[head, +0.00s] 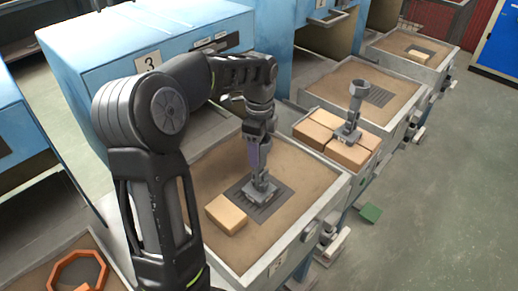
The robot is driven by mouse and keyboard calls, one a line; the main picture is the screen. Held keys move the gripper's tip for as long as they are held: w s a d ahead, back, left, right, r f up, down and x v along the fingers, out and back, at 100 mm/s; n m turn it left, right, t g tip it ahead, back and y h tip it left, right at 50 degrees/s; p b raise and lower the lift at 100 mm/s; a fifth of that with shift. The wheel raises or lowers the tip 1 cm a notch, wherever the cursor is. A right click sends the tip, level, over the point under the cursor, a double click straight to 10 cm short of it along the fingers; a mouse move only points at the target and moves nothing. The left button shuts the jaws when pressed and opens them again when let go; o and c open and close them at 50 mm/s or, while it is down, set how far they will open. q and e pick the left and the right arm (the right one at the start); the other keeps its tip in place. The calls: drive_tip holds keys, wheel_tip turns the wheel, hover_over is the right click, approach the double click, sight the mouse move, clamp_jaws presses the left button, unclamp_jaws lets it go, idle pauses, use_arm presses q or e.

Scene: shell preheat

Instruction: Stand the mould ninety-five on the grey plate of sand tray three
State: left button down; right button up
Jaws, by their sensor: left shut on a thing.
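My left gripper (258,138) reaches over the sand tray (318,205) beside the blue machine marked 3. It is shut on the upper part of a grey mould (260,187), and its fingers hide the mould's top. The mould is upright, with its blocky base over the dark grey slotted plate (284,198) in the sand. The base looks to be at or just above the plate; I cannot tell whether it touches. No number can be read on the mould. My right gripper is not in view.
A tan block (226,214) lies on the sand next to the plate. A similar grey mould (354,105) stands on tan blocks (316,134) in a crate at right. Another sand tray (340,75) lies behind. An orange ring (75,268) lies at lower left.

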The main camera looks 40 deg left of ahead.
use_arm(q)
drive_tip(key=shift+f, duration=0.15)
drive_tip(key=shift+c, duration=2.3)
unclamp_jaws()
drive_tip(key=shift+r, duration=0.2)
wheel_tip(320, 180, up, 8)
drive_tip(key=shift+f+p, duration=0.1)
drive_tip(key=shift+p, duration=0.2)
wheel_tip(320, 180, up, 4)
drive_tip(key=shift+f+p, duration=0.25)
drive_tip(key=shift+p, duration=0.8)
drive_tip(key=shift+r+p, duration=0.35)
drive_tip(key=shift+p, duration=0.1)
